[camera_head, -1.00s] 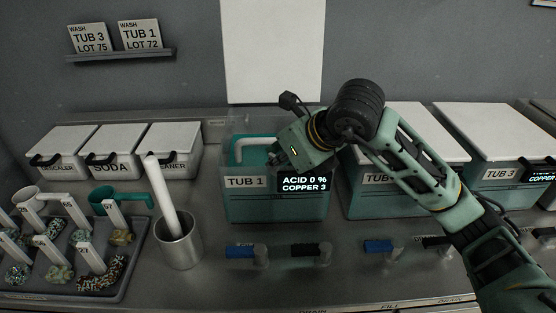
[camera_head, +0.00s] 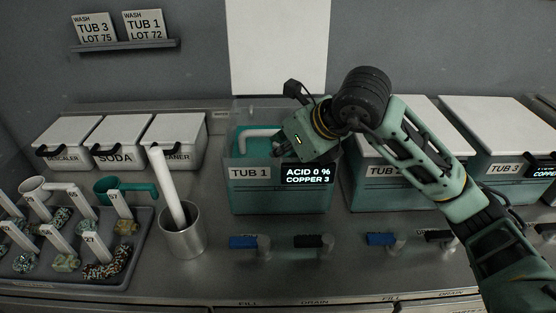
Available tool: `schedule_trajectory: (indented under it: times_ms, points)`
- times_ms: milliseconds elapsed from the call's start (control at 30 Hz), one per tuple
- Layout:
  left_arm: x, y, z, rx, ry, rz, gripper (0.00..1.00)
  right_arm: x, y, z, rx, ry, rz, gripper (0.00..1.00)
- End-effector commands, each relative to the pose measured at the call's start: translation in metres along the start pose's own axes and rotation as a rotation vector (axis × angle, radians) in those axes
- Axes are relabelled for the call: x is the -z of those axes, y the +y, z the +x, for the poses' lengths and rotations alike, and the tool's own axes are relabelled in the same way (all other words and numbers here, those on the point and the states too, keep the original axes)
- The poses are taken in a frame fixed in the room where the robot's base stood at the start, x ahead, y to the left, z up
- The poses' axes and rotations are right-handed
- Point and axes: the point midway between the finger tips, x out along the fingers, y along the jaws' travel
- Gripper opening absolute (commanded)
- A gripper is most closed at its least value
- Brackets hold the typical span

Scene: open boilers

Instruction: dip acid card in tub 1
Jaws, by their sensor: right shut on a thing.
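Tub 1 (camera_head: 279,201) is a teal tub with a clear rim, open, with teal liquid (camera_head: 243,147) and a white bent pipe (camera_head: 262,133) in it. My right gripper (camera_head: 312,150) is over the right part of the tub's opening, pointing down. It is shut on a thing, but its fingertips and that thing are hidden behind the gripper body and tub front. I cannot make out the acid card anywhere. My left gripper is not in view.
Lidded tub 2 (camera_head: 390,192) and tub 3 (camera_head: 495,186) stand to the right. A metal cup (camera_head: 182,241) with a white rod stands left of tub 1. A grey tray (camera_head: 128,262) of tagged stones is at far left. Blue and black valve handles line the front.

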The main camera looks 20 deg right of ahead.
Motion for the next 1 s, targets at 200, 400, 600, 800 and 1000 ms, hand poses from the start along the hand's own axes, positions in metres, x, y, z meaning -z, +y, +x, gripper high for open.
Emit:
schedule_trajectory:
  times_ms: [200,400,600,800,1000]
  points:
    - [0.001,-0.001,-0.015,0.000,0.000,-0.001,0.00,-0.014,0.000,-0.016,0.001,0.000,0.000,0.00]
    - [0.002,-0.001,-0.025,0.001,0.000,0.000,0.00,-0.025,0.000,-0.028,0.001,-0.001,0.000,0.00]
    - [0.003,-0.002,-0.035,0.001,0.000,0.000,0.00,-0.035,0.000,-0.040,0.000,-0.001,0.000,0.00]
    - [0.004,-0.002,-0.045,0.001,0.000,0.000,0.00,-0.046,0.000,-0.052,0.001,-0.001,0.000,0.00]
    - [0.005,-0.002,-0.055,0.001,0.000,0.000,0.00,-0.057,0.000,-0.064,0.001,-0.001,0.000,0.00]
